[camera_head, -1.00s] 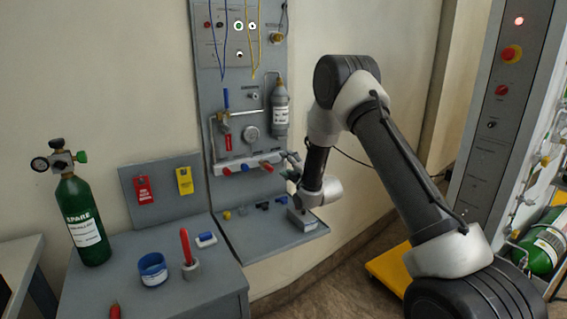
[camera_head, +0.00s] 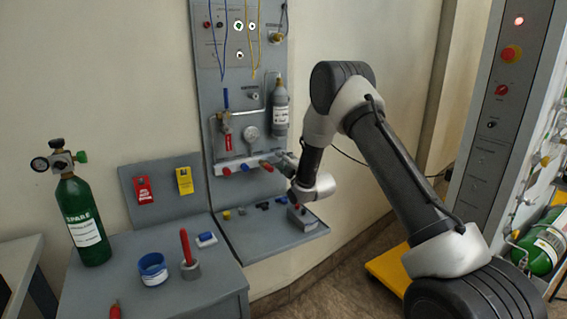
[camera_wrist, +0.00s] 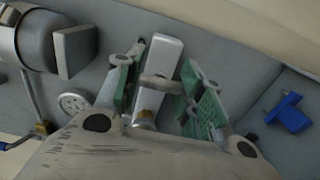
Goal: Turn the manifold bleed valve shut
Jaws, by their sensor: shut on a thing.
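A grey cylinder (camera_head: 280,112) and a round gauge (camera_head: 251,132) are close above the manifold. A shelf (camera_head: 262,238) below carries small fittings and a grey box (camera_head: 302,219). A blue part (camera_wrist: 288,113) lies right in the wrist view.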

